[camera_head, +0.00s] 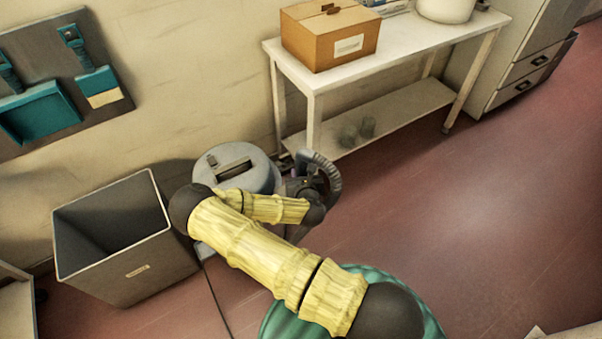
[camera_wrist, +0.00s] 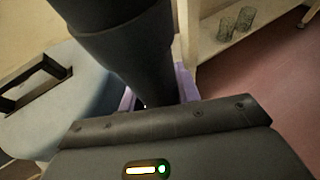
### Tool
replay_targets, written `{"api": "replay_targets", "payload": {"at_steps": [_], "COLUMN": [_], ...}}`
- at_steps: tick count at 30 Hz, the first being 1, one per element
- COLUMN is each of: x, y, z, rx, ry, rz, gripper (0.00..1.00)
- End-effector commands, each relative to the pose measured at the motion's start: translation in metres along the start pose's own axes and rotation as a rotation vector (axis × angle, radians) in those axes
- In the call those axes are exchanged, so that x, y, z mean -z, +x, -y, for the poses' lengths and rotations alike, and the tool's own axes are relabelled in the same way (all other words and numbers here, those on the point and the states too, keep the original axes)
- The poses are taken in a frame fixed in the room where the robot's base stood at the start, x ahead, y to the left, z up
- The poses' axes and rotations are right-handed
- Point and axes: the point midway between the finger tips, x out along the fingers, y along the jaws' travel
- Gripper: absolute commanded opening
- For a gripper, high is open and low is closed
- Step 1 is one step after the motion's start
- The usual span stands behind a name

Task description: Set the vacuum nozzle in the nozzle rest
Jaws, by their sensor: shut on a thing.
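My gripper (camera_wrist: 157,92) is shut on a dark, thick tubular piece, the vacuum nozzle (camera_wrist: 120,45), which stands between its purple fingers and rises out of the wrist view at the top. In the head view my gripper (camera_head: 302,188) is beside the grey vacuum (camera_head: 237,168), at its right, mostly hidden by dark parts. A dark ribbed hose (camera_head: 327,176) curves just right of it. The vacuum's pale lid and dark handle (camera_wrist: 35,88) also show in the wrist view at left. I cannot make out the nozzle rest in either view.
A grey bin (camera_head: 125,273) stands left of the vacuum. A white table (camera_head: 410,42) with a cardboard box (camera_head: 330,40) is behind; glasses (camera_head: 357,132) stand on its lower shelf. A thin cord (camera_head: 216,300) runs along the floor. The red floor at right is open.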

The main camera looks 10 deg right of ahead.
Motion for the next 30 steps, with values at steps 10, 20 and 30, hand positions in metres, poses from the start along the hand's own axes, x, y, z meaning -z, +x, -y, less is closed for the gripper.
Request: {"api": "replay_targets", "payload": {"at_steps": [10,20,30], "x": [0.0031,0.0060,0.0059], "y": [0.0015,0.0027,0.0027], "z": [0.0000,0.0000,-0.0001], "rx": [0.000,0.000,0.000], "ry": [0.000,0.000,0.000], "rz": [0.001,0.001,0.001], "gripper": [0.05,0.05,0.38]}}
